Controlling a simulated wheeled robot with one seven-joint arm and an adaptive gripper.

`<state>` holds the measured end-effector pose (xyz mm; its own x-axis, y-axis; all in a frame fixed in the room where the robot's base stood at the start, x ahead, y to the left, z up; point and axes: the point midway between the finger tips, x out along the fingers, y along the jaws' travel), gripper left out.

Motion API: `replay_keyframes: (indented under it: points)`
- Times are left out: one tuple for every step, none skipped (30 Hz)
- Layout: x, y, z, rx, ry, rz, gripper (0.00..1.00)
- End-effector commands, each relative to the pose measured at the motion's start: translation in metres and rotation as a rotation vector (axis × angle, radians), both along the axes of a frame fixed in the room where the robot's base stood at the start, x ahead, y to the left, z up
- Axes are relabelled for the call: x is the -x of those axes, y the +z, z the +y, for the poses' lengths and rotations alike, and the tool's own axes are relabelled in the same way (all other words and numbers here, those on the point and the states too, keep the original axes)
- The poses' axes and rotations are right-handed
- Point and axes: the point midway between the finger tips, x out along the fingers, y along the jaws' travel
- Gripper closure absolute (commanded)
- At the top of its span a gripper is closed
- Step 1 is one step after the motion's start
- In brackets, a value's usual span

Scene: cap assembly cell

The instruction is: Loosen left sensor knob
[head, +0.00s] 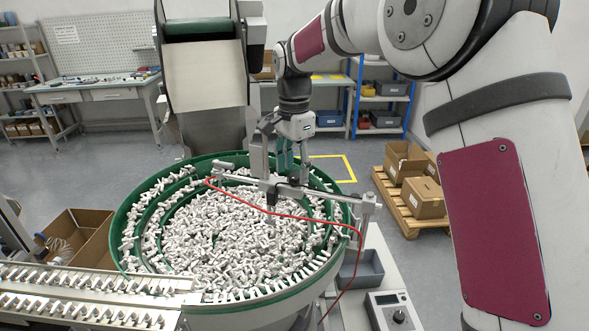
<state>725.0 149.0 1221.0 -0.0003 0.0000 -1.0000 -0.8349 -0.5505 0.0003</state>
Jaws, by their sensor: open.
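My gripper (294,168) points down over the back part of the green bowl feeder (126,222). Its fingers look apart, with nothing seen between them. A grey metal sensor bar (330,193) crosses above the bowl, with upright grey brackets near my gripper and a clamp (369,204) at its right end. I cannot tell whether the fingers touch anything.
White caps (225,235) fill the bowl. A hopper (205,75) stands behind it. Feed rails (90,295) lie at the front left, beside an open cardboard box (78,236). A grey bin (361,272) and a control box (391,311) sit at the front right.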

Motion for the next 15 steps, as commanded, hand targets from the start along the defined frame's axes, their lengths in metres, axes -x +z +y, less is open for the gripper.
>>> replay_keyframes:
  points:
    - [0.0013, -0.004, -0.0002, 0.0, 0.0, 0.002, 0.49]
    - [0.001, -0.006, -0.0001, 0.0, 0.0, 0.001, 0.49]
    - [0.0007, -0.0082, 0.0, 0.0, 0.0, 0.0, 0.49]
    - [0.0006, -0.0094, 0.0001, 0.0, 0.0, 0.0, 0.49]
    - [0.0005, -0.0104, 0.0, 0.0, 0.0, 0.0, 0.49]
    - [0.0004, -0.0113, 0.0, 0.0, 0.0, 0.0, 0.49]
    - [0.0002, -0.0117, 0.0, 0.0, 0.0, 0.0, 0.49]
    - [0.0001, -0.0119, 0.0, 0.0, 0.0, 0.0, 0.49]
    - [0.0, -0.012, 0.0, 0.0, 0.0, 0.0, 0.49]
    - [0.0, -0.012, 0.0, 0.0, 0.0, 0.0, 0.49]
    - [0.0, -0.0119, 0.0, 0.0, 0.0, 0.0, 0.49]
    - [-0.0001, -0.0119, -0.0001, 0.0, 0.0, 0.0, 0.49]
    - [-0.0001, -0.0118, -0.0001, 0.0, 0.0, 0.0, 0.49]
    - [-0.0001, -0.0118, -0.0001, 0.0, 0.0, 0.0, 0.54]
    - [-0.0001, -0.0117, -0.0001, 0.0, 0.0, 0.0, 0.63]
